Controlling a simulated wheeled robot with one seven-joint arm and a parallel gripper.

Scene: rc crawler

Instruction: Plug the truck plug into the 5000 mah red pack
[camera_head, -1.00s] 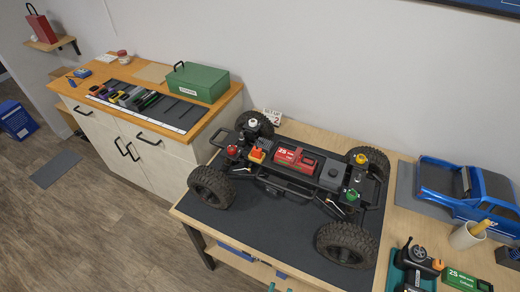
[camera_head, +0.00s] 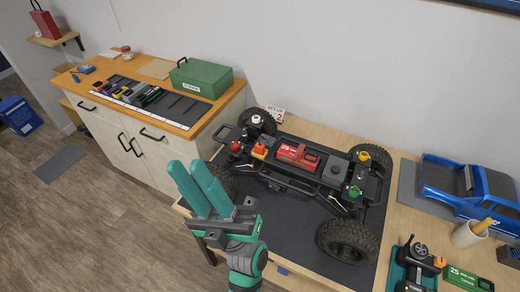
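No cable joined to the pack can be made out. My teal gripper (camera_head: 198,165) is raised at the front left of the truck, clear of the pack. Its fingers look apart, with nothing between them. It partly hides the near left wheel.
A blue truck body (camera_head: 464,184), a cup (camera_head: 467,236), a controller (camera_head: 416,254) and a green pack (camera_head: 465,279) are on the bench's right.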

